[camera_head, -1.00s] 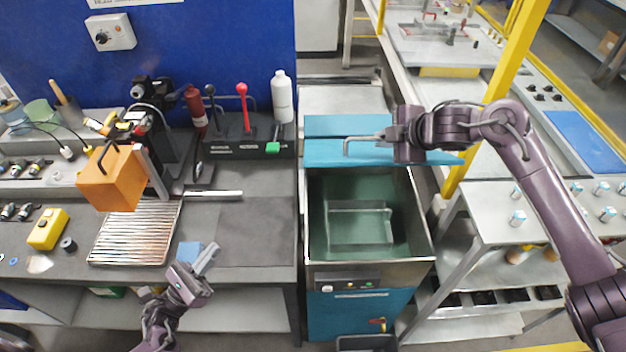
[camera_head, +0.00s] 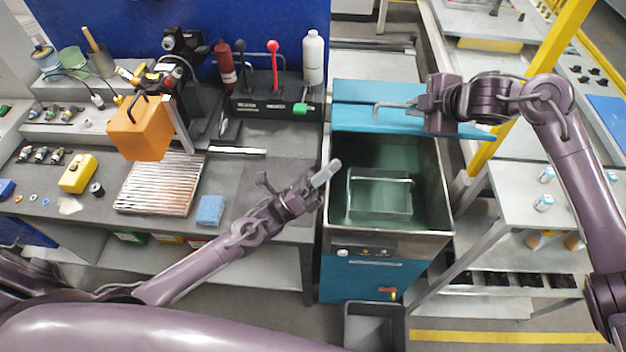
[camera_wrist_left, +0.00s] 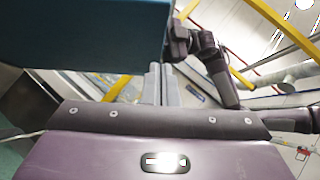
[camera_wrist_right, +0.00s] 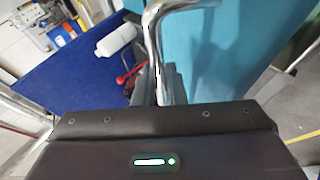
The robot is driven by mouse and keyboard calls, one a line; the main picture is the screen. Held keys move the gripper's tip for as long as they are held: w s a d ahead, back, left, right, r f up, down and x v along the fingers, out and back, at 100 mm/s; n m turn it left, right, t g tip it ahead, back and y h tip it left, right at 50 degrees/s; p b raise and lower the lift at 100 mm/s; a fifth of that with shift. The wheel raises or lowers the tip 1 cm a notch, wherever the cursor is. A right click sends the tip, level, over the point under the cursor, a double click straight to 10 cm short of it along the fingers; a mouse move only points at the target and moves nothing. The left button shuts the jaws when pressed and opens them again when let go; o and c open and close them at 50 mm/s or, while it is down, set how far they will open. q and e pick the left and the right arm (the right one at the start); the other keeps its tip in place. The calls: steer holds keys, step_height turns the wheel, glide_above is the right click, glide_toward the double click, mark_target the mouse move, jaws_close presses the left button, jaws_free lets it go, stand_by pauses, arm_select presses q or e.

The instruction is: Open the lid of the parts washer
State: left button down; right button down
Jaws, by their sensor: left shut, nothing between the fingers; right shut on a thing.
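The parts washer (camera_head: 345,282) is a teal cabinet with an open steel basin and a wire basket (camera_head: 380,195) inside. Its teal lid (camera_head: 350,118) is raised at the back of the basin, leaving the inside exposed. The lid also shows in the left wrist view (camera_wrist_left: 90,35) and right wrist view (camera_wrist_right: 230,50). My right gripper (camera_head: 418,106) is shut on the bent metal lid handle (camera_wrist_right: 152,40). My left gripper (camera_head: 328,170) is shut and empty, near the basin's left rim; its fingers (camera_wrist_left: 162,84) point toward the lid's side in its wrist view.
A workbench (camera_head: 275,160) on the left holds an orange block (camera_head: 140,130), a ribbed tray (camera_head: 155,185) and a blue sponge (camera_head: 210,210). A yellow post (camera_head: 530,80) and a steel shelf (camera_head: 530,195) stand right of the washer. A dark bin (camera_head: 375,325) sits in front.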

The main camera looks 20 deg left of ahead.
mark_target(355, 131)
arm_select(q)
steer(key=shift+w+d+r, duration=0.2)
steer(key=shift+w+r, duration=0.4)
steer(key=shift+r, duration=0.2)
steer(key=shift+w+d+r, duration=0.15)
steer(key=shift+w+r, duration=0.45)
steer(key=shift+r, duration=0.15)
steer(key=shift+w+d+r, duration=0.2)
steer(key=shift+w+r, duration=0.4)
steer(key=shift+r, duration=0.2)
